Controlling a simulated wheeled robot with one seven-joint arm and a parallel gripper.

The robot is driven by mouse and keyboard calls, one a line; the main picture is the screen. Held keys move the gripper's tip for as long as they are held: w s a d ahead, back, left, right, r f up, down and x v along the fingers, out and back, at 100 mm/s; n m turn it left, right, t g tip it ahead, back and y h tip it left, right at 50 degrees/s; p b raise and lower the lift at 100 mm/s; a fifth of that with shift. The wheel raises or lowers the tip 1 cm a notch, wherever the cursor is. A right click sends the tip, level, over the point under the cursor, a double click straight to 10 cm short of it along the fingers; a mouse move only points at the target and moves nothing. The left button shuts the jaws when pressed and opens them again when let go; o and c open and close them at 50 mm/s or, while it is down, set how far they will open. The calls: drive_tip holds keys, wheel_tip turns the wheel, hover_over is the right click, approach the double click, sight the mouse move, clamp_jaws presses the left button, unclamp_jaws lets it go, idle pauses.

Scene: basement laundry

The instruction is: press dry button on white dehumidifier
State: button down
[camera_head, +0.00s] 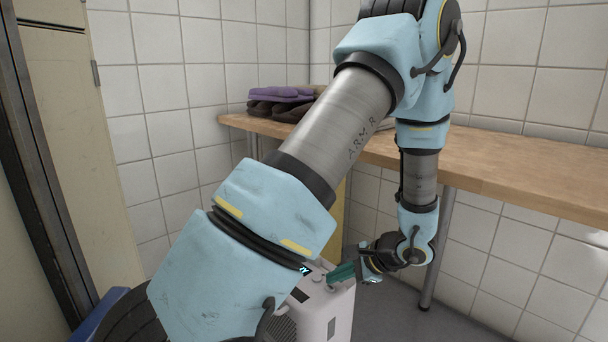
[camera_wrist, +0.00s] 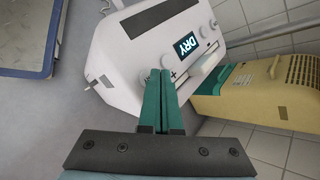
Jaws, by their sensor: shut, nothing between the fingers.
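The white dehumidifier (camera_head: 335,305) stands on the floor below the wooden bench, partly hidden behind my arm. In the wrist view the closed fingertips (camera_wrist: 160,75) overlap the panel's near edge by the buttons. I cannot tell whether they touch it. Any button behind the fingers is hidden.
A yellow unit (camera_wrist: 265,95) with a vented end stands right of the dehumidifier in the wrist view. A blue-edged tray or mat (camera_wrist: 27,72) lies at left. The wooden bench (camera_head: 510,175) holds folded dark and purple cloths (camera_head: 282,95). A metal bench leg (camera_head: 437,255) stands near my wrist.

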sight(333, 288)
drive_tip(key=shift+r, duration=0.15)
wheel_tip(333, 288, up, 6)
drive_tip(key=p, duration=0.4)
drive_tip(key=shift+p, duration=0.35)
drive_tip(key=s+a+r+n+g+h, duration=0.2)
drive_tip(key=s+a+r+n+h, duration=0.2)
drive_tip(key=a+r+n, duration=0.3)
drive_tip(key=s+a+r+n+g+h, duration=0.2)
drive_tip(key=s+a+r+n+h, duration=0.15)
drive_tip(key=a+n, duration=0.4)
wheel_tip(333, 288, up, 33)
drive_tip(key=p, duration=3.2)
drive_tip(key=shift+w+d, duration=0.15)
drive_tip(key=shift+d, duration=0.05)
